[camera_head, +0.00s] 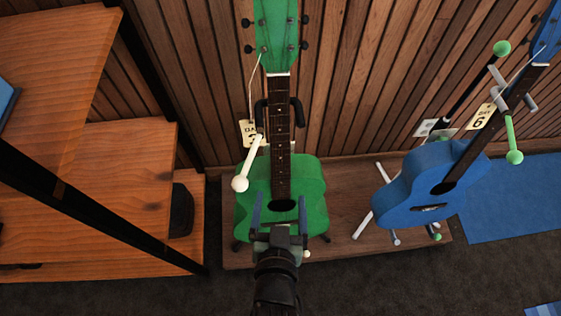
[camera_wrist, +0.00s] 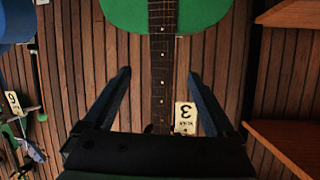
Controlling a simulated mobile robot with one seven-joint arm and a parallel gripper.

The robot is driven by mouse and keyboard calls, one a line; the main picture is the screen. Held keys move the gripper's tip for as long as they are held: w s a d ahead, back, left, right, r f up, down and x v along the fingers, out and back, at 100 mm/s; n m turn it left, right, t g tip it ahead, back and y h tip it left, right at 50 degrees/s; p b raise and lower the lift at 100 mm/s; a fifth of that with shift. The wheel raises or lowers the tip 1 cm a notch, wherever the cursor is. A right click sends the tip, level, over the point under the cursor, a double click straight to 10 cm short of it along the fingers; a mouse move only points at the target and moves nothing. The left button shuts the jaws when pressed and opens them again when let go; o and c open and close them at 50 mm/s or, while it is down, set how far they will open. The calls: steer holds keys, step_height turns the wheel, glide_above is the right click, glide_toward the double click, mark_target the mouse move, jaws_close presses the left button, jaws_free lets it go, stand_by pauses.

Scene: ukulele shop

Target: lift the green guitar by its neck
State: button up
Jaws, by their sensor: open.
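The green guitar (camera_head: 315,190) stands upright against the slatted wood wall, its dark neck (camera_head: 280,135) rising to a green headstock (camera_head: 277,35). In the wrist view the green body (camera_wrist: 205,12) is at the top and the neck (camera_wrist: 163,70) runs down the middle. My gripper (camera_head: 279,203) is open and empty, and overlaps the lower body and sound hole in the head view. In the wrist view its fingers (camera_wrist: 159,75) flank the neck in the picture; how far they are from it I cannot tell. A number tag (camera_wrist: 185,118) hangs beside the neck.
A dark stand hook (camera_head: 297,110) is behind the neck. A white rod with a ball end (camera_head: 240,183) sticks out left of the body. A blue guitar (camera_head: 410,195) stands on the right of the low wooden platform (camera_head: 345,200). Wooden shelves (camera_head: 115,180) fill the left.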

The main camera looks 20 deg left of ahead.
mark_target(280, 173)
steer(key=b+x, duration=0.1)
steer(key=x, duration=0.5)
steer(key=shift+w+a, duration=0.1)
steer(key=shift+w, duration=0.2)
steer(key=x, duration=0.2)
steer(key=b+x, duration=0.1)
steer(key=x, duration=0.1)
steer(key=shift+a+f+b, duration=0.2)
steer(key=shift+f+b, duration=0.1)
steer(key=shift+f, duration=0.05)
steer(key=shift+w+a+f, duration=0.15)
steer(key=shift+w, duration=0.3)
jaws_close()
steer(key=shift+w+r, duration=0.1)
steer(key=shift+r, duration=0.25)
